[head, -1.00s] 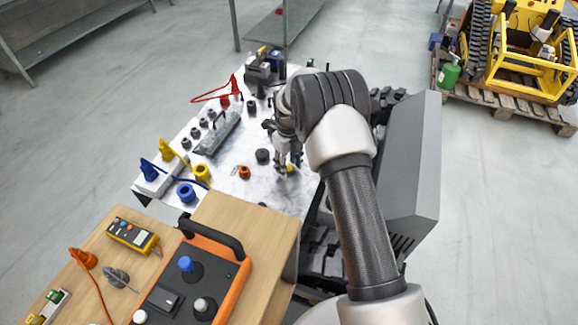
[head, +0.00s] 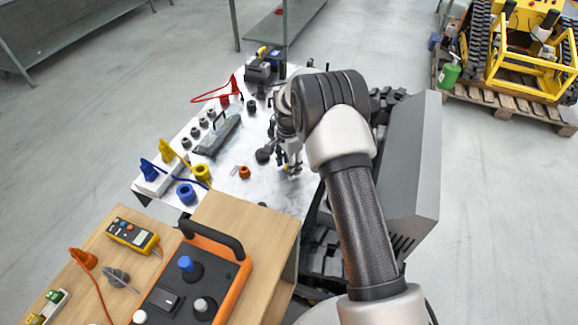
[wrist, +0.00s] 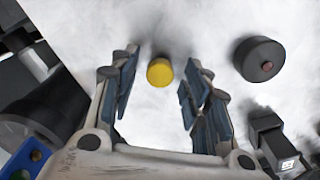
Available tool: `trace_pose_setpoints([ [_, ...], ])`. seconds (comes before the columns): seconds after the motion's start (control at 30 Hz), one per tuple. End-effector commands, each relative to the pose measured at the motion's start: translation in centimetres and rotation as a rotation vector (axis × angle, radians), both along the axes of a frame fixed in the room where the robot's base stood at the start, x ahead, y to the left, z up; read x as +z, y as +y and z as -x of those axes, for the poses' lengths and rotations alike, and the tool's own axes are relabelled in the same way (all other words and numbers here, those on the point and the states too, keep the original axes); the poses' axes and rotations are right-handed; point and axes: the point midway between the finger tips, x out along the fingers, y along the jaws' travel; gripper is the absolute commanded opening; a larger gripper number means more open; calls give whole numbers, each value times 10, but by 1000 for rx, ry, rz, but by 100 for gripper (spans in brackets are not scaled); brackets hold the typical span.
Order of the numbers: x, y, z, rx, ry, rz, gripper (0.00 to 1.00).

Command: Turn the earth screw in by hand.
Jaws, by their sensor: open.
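A round yellow knob (wrist: 159,72), which may be the earth screw's head, shows in the wrist view on the pale, smudged surface (wrist: 215,25). My gripper (wrist: 158,88) is open and empty. Its blue-padded fingers stand to the left and right of the knob, with a clear gap on each side. The knob appears near the fingertips; I cannot tell how high they are above it. In the head view my gripper (head: 291,168) is over the right part of the white worktop (head: 225,165), and the wrist and fingers largely hide the knob.
A black round cap (wrist: 259,58) and a small dark block (wrist: 268,138) stand to the right in the wrist view. Orange (head: 244,172), blue (head: 186,193) and yellow (head: 201,173) ring-shaped parts and a grey handled block (head: 217,135) stand on the worktop. An orange-edged control box (head: 240,278) is in front.

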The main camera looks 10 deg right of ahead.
Motion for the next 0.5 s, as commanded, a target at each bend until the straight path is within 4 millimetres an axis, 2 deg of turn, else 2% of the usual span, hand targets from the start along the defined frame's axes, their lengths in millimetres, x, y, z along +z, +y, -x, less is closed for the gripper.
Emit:
trace_pose_setpoints([
  [0.1,0,0,0,201,0,0,43],
  [0.33,0,0,0,397,0,0,43],
  [0.5,0,0,0,740,0,0,43],
])
